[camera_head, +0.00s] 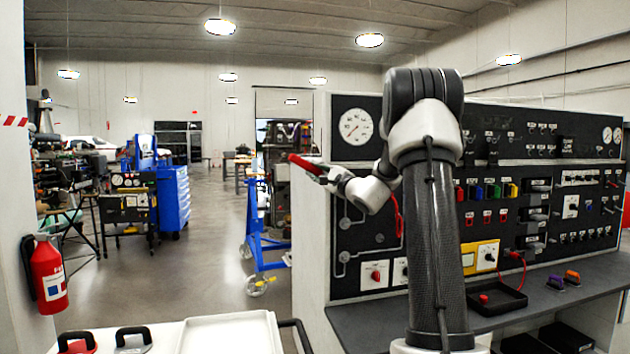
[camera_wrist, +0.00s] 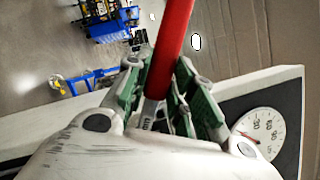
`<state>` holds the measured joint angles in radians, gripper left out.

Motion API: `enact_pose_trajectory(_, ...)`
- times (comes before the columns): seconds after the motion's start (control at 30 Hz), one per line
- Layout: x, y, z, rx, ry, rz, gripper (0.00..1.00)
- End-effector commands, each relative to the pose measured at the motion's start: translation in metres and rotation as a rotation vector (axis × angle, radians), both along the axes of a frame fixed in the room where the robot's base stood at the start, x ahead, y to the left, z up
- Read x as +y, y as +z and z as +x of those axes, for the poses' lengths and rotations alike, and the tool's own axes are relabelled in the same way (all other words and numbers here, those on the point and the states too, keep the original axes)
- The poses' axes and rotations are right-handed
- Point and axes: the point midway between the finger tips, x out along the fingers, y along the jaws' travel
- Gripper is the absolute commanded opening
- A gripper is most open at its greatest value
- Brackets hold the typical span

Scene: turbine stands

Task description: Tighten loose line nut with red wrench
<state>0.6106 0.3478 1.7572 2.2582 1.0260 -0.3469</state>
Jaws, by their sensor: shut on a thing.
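The red wrench (camera_head: 305,163) is held out in the air to the left of the panel's edge in the head view. My gripper (camera_head: 328,173) is shut on it. In the wrist view its red shaft (camera_wrist: 175,38) rises from between the green-padded fingers of my gripper (camera_wrist: 166,82). The wrench's grey metal part (camera_wrist: 152,112) shows between the fingers. Grey line fittings (camera_head: 345,223) sit on the black panel (camera_head: 360,290) below the gauge, apart from the wrench. I cannot tell which nut is loose.
A large round gauge (camera_head: 355,126) is at the panel's upper left; it also shows in the wrist view (camera_wrist: 258,134). A grey shelf (camera_head: 590,285) carries a black tray (camera_head: 497,299). A blue wheeled stand (camera_head: 256,225) is beyond the panel.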

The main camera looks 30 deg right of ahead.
Motion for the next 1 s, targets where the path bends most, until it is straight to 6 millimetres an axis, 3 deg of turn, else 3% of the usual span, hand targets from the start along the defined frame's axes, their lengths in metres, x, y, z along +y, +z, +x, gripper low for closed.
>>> enact_pose_trajectory(0.23,-0.017,0.020,-0.001,-0.043,-0.015,0.153,0.00)
enact_pose_trajectory(1.0,-0.012,0.017,-0.016,-0.038,-0.012,0.148,0.00)
